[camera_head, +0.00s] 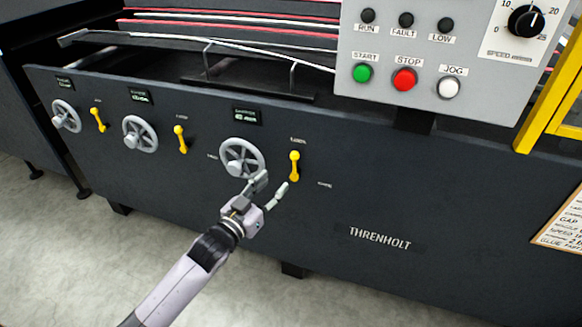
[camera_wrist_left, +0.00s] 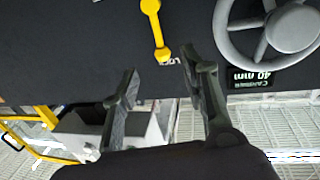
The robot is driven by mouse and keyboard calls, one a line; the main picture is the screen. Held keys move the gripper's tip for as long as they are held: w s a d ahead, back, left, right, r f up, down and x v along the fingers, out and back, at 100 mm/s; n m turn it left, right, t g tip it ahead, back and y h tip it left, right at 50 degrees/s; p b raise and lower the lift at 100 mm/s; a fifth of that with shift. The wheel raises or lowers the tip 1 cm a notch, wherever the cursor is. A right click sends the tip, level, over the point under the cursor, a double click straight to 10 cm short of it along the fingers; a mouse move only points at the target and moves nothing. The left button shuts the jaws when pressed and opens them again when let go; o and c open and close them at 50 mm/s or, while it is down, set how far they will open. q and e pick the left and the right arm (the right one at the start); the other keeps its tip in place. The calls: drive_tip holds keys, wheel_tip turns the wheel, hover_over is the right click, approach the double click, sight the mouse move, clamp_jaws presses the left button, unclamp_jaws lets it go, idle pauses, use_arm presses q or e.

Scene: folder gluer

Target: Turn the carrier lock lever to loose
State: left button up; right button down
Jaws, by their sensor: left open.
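The carrier lock lever (camera_head: 294,166) is a short yellow lever on the dark machine panel, standing roughly upright. It also shows at the top of the left wrist view (camera_wrist_left: 156,28), where the picture is upside down. A small label at its end there is partly hidden by a finger. The grey carrier handwheel (camera_head: 242,158) is just left of the lever, under a small display (camera_head: 248,116). My left gripper (camera_head: 273,184) is open and empty, just below and left of the lever, apart from it as far as I can tell. My right gripper is out of view.
Two more handwheels (camera_head: 140,133) (camera_head: 66,116) with yellow levers (camera_head: 181,139) (camera_head: 98,119) are farther left. A grey control box (camera_head: 440,60) with buttons overhangs at upper right. A yellow frame (camera_head: 552,85) stands at the right edge. The panel right of the lever is clear.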

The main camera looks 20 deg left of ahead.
sight(294, 162)
use_arm(q)
drive_tip(key=b+x, duration=0.1)
drive_tip(key=x, duration=0.8)
drive_tip(key=shift+w+d, duration=0.1)
drive_tip(key=shift+w, duration=0.2)
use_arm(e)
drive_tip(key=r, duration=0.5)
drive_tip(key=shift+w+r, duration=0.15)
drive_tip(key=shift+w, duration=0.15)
use_arm(q)
drive_tip(key=shift+c, duration=0.6)
clamp_jaws()
